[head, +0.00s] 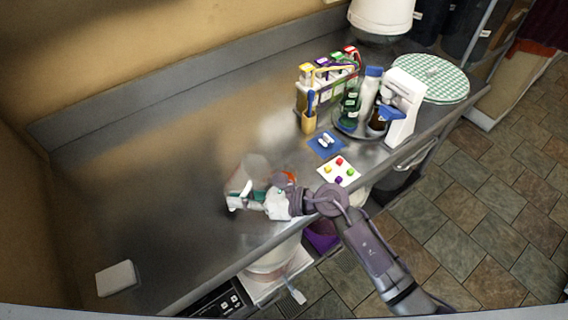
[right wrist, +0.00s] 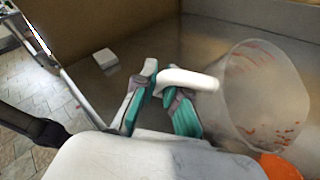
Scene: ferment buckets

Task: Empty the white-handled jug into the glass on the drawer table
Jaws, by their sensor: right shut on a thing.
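The white-handled jug (right wrist: 265,95) is clear, with red specks on its wall. In the right wrist view it fills the right side, and its white handle (right wrist: 187,79) runs between my right gripper's green-padded fingers (right wrist: 168,98). In the head view my right gripper (head: 247,196) is shut on the handle, over the metal counter near its front edge. The jug's clear body (head: 254,168) shows faintly just behind it. I cannot tell whether the jug touches the counter. I cannot make out the glass or the drawer table. My left gripper is not in view.
A caddy of coloured boxes (head: 303,92), bottles (head: 369,92) and a white dispenser (head: 402,110) stand at the counter's back right. A card with coloured pieces (head: 339,171) lies right of the jug. A white block (head: 116,278) sits front left. The counter's left middle is clear.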

